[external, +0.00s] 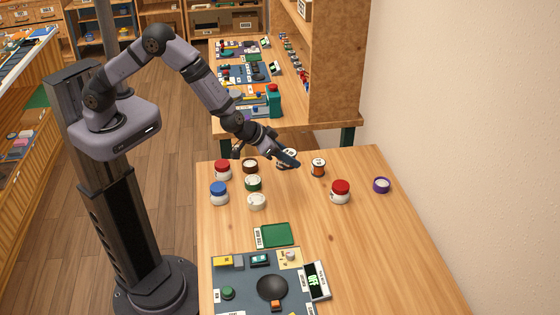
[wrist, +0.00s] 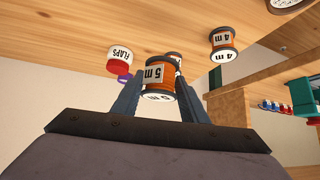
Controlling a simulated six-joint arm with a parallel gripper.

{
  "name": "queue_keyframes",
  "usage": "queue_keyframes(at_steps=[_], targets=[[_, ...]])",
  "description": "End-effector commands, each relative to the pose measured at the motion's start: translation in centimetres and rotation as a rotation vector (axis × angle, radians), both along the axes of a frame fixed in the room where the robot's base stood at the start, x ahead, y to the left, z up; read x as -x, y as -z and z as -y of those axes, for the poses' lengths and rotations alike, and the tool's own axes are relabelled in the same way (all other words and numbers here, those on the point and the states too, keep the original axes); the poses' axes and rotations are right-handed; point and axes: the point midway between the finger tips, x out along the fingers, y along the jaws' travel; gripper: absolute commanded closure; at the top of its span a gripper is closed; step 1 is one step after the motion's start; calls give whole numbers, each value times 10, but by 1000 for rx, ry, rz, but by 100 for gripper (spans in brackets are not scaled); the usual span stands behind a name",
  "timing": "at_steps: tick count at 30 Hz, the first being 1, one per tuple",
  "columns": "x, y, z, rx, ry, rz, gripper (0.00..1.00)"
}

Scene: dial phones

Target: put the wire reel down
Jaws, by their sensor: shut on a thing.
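My gripper (wrist: 160,92) is shut on an orange wire reel (wrist: 159,76) with dark rims and a white "5 m" label. In the external view my gripper (external: 289,159) is low over the far part of the wooden table (external: 340,255) and largely hides the held reel. I cannot tell whether the reel touches the table. Another orange reel (external: 318,167) stands upright just right of my gripper. The wrist view shows a separate reel marked "4 m" (wrist: 222,43), and another item partly hidden behind the held reel.
A red-lidded jar (external: 340,191) and a purple ring-shaped item (external: 381,185) are to the right. Red-lidded (external: 222,169) and blue-lidded (external: 219,193) jars and several small round containers (external: 253,183) cluster left. A green labelled pad (external: 275,235) and a device board (external: 245,287) lie nearer. The right front is clear.

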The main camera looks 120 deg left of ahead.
Motion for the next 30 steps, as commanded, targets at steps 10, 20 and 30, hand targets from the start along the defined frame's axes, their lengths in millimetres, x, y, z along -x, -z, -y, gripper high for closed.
queue_keyframes(at_steps=[10,20,30], targets=[[1,40,0,0,0,-3,88],[-1,58,-1,-2,-1,1,88],[0,90,0,0,-1,-2,88]])
